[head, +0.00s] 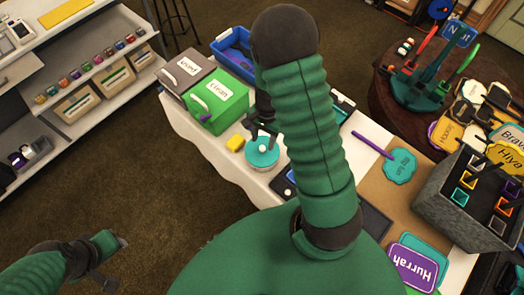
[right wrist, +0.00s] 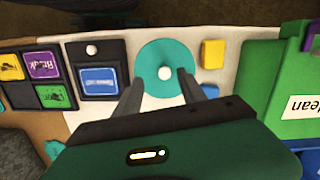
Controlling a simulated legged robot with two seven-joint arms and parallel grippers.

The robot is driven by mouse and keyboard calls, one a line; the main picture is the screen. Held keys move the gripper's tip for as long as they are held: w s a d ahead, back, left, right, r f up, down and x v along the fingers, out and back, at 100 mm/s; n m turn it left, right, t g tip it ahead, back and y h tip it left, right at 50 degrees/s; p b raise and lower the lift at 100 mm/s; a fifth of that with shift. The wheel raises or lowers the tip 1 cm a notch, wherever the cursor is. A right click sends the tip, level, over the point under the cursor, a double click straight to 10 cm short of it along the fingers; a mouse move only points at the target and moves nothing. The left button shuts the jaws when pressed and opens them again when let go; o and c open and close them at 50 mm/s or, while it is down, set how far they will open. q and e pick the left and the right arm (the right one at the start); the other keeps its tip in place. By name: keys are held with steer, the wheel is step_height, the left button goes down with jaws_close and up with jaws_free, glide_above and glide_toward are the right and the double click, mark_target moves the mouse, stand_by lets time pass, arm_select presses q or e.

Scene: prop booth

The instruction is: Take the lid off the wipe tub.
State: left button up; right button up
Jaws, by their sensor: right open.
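The wipe tub (head: 262,158) stands on the white table and shows as a round teal shape. Its lid (right wrist: 165,52) is a teal disc with a white knob (right wrist: 165,73) in the middle. The lid is on the tub. My right gripper (head: 262,137) is open over the tub. In the right wrist view its two fingers lie on either side of the knob, apart from it. Whether the fingertips touch the lid, I cannot tell. My left gripper (head: 112,264) is at the lower left, away from the table, and its fingers are unclear.
A yellow block (head: 235,143) sits just left of the tub. A green box marked "Clean" (head: 210,100) and a grey box (head: 186,78) stand behind it. A framed blue card (right wrist: 98,80) lies close on the other side. A purple stick (head: 372,144) lies farther right.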

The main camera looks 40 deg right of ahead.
mark_target(262, 147)
steer(key=f, duration=0.3)
steer(key=w+f, duration=0.1)
steer(key=f, duration=0.1)
steer(key=shift+d+f, duration=0.2)
steer(key=shift+f, duration=0.1)
steer(key=shift+d+f, duration=0.2)
steer(key=shift+f, duration=0.15)
steer(key=shift+s+a+r, duration=0.1)
steer(key=shift+a+r, duration=0.05)
steer(key=shift+a, duration=0.15)
steer(key=c, duration=0.6)
jaws_close()
steer(key=shift+d, duration=0.1)
